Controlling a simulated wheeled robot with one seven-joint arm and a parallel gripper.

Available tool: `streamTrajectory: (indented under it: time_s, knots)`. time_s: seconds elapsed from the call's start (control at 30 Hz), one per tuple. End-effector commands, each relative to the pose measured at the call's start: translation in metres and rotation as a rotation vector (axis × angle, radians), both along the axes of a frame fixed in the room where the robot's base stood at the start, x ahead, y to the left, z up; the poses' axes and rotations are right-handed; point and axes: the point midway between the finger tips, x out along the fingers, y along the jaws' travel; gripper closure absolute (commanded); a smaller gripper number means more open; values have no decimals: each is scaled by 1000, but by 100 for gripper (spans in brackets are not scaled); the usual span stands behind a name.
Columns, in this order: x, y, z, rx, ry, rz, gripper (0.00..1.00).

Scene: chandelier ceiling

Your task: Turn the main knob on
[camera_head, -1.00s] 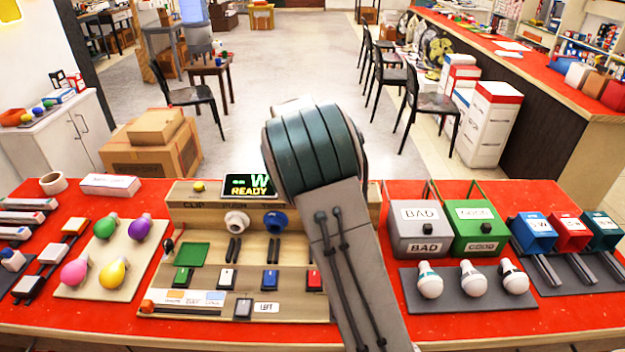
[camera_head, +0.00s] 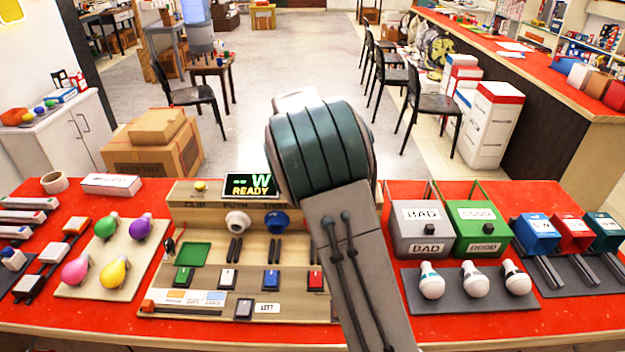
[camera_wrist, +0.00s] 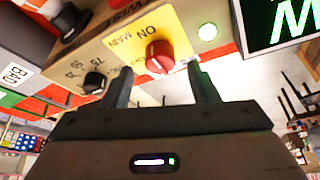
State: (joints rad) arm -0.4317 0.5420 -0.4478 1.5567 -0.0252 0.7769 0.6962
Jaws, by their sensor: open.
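The main knob (camera_wrist: 160,56) is red and round, on a yellow plate (camera_wrist: 122,30) lettered "ON" and "MAIN" in the wrist view. It has a pale mark on its near side. My gripper (camera_wrist: 163,70) is open, its two dark fingers apart on either side of the knob's near edge. I cannot tell whether they touch it. In the head view my arm hides the knob and my gripper. The wooden test board (camera_head: 190,219) shows left of my arm.
A black display (camera_head: 251,186) reads "READY" with a green "W"; it also shows in the wrist view (camera_wrist: 285,20). A smaller black knob (camera_wrist: 94,82) is near the left finger. Grey BAD (camera_head: 421,235) and green GOOD (camera_head: 480,235) boxes stand right of my arm.

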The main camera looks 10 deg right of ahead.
Motion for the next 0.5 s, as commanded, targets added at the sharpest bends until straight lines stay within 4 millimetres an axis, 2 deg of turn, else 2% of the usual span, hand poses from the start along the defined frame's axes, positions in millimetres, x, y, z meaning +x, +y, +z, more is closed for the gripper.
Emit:
streamTrajectory:
  time_s: [0.1, 0.3, 0.5]
  knots:
    - [-9, 7, 27, 1, -6, 3, 46]
    - [-23, 16, 68, 1, -6, 1, 46]
    - [-32, 21, 95, 0, -4, 0, 46]
